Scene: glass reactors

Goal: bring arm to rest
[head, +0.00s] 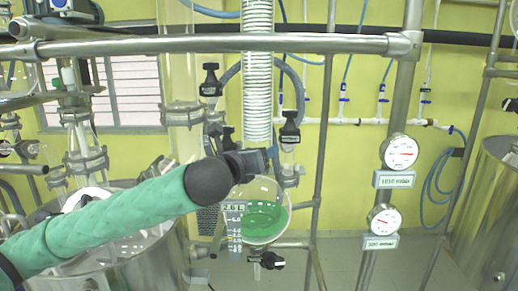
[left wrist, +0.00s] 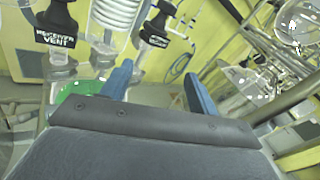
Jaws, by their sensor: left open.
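My left arm (head: 110,222), in a green sleeve, reaches in from the left in the head view. Its dark gripper (head: 268,160) is in front of the glassware, just above a round glass receiver (head: 264,217) holding green liquid. In the left wrist view the two blue fingers of my left gripper (left wrist: 158,88) stand apart with nothing between them. A black valve handle marked RECEIVER VENT (left wrist: 57,24) is beyond the fingers at the upper left. A second black handle (left wrist: 158,27) is above the fingers. Neither handle is between the fingers. My right gripper is not in view.
A steel rail (head: 210,46) crosses the top of the head view. A ribbed glass column (head: 258,75) hangs above the receiver. Two round gauges (head: 401,152) (head: 384,220) are mounted on a post at the right. A steel vessel (head: 495,215) stands at the far right.

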